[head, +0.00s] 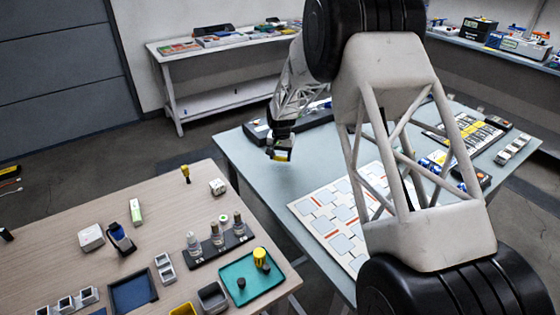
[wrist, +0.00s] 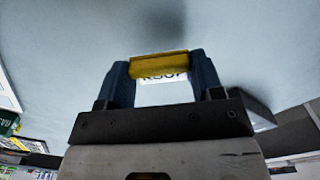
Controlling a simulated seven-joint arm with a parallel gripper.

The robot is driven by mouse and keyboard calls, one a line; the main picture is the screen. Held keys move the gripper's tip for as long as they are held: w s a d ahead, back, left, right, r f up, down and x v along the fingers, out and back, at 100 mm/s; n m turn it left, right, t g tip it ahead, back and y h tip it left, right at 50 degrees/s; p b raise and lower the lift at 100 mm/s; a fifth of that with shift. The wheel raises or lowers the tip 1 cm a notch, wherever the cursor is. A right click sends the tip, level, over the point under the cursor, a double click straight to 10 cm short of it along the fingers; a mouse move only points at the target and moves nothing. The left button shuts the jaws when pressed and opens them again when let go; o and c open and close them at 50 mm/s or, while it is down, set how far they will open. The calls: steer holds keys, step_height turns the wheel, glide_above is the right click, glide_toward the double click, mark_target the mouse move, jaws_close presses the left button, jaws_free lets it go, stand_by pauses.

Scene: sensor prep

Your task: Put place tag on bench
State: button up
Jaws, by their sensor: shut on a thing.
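My gripper (head: 281,148) is shut on the tag (head: 282,156), which shows yellow and white, at the left part of the blue-grey bench (head: 262,178). In the wrist view, the tag (wrist: 158,64) lies between the two blue fingers of my gripper (wrist: 161,72). It has a yellow edge and a white face with dark lettering, partly hidden by the gripper. The pale bench surface (wrist: 240,45) fills most of that view. I cannot tell whether the tag touches the bench.
A white board with grey pads (head: 310,207) lies on the bench, with packs and boxes farther right. A dark case (head: 307,117) lies behind my gripper. A wooden table (head: 70,205) at left holds a teal tray (head: 236,291) and bottles. Bare bench surrounds my gripper's near side.

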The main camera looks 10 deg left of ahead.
mark_target(280, 165)
steer(key=shift+w+a, duration=0.3)
steer(key=shift+w, duration=0.4)
steer(key=shift+f, duration=0.1)
steer(key=shift+f, duration=1.7)
steer(key=shift+f, duration=0.1)
steer(key=o, duration=0.9)
step_height(280, 165, up, 12)
steer(key=shift+r, duration=0.1)
